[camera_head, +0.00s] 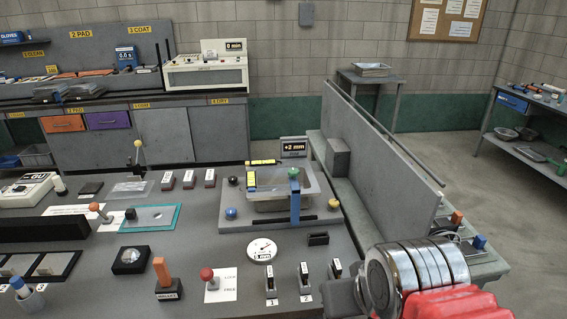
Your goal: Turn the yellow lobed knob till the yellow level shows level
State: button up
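The yellow knob (334,203) sits at the right front corner of a grey plate (270,223) that carries a shallow clear basin (285,200). Its lobes are too small to make out. A yellow level bar (251,178) lies along the basin's left side, and another yellow strip (262,162) lies along its back edge. Their bubbles cannot be read. A small display (294,147) behind the basin reads "+2 mm". Part of my arm, with chrome rings and red parts, fills the lower right, in front of and right of the knob. My gripper's fingers cannot be made out.
Black (233,180), blue (231,213) and green (293,173) knobs also stand around the basin, with an upright blue bar (295,206) at its right. A round dial (262,250) and levers stand in front. A tall grey panel (375,150) rises on the right.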

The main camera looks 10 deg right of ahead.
aim_at(334, 203)
jog(key=k, duration=1.3)
jog(key=z, duration=0.45)
jog(key=i, duration=1.8)
jog(key=u, duration=0.45)
